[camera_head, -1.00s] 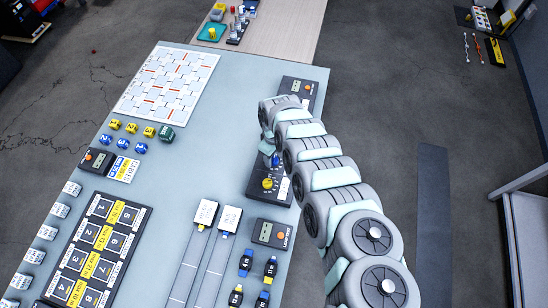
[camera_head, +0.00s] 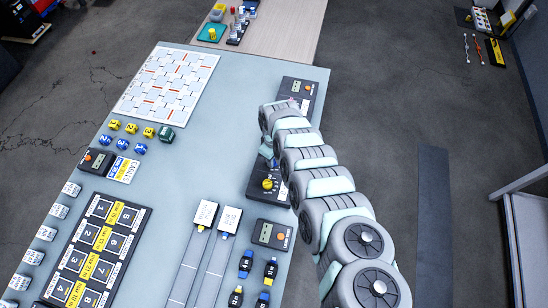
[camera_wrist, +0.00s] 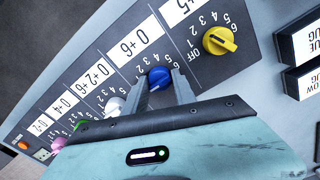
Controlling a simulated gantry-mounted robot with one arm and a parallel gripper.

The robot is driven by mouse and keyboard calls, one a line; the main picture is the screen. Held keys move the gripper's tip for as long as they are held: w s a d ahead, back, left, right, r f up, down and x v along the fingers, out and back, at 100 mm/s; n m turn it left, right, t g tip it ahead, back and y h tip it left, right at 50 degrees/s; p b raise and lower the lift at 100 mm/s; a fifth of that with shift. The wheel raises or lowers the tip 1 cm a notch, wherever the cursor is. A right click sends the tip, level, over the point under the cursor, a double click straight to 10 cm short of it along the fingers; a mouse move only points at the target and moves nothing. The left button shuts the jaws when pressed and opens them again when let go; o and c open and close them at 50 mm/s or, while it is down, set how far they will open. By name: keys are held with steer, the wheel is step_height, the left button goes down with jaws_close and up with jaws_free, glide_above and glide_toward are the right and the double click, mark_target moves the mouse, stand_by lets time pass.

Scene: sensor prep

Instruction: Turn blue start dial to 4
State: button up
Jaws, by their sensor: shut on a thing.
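The blue start dial (camera_wrist: 159,77) sits on a dark panel (camera_wrist: 205,78) with printed numbers around it, in the wrist view. My gripper (camera_wrist: 160,84) is shut on it, one finger on each side. The numbers up to 6 show on the dial's far side; its near side is partly hidden by the gripper. I cannot clearly tell which number the dial points to. The label by it reads 0+6. In the head view, my arm largely covers the panel, and a bit of blue (camera_head: 275,162) shows beside the gripper.
A yellow dial (camera_wrist: 220,40) is right of the blue one. A white dial (camera_wrist: 114,106) and a pink dial (camera_wrist: 58,143) are to the left on the same panel. A timer box (camera_head: 272,234) stands in front of the panel.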

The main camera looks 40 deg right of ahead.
jaws_close()
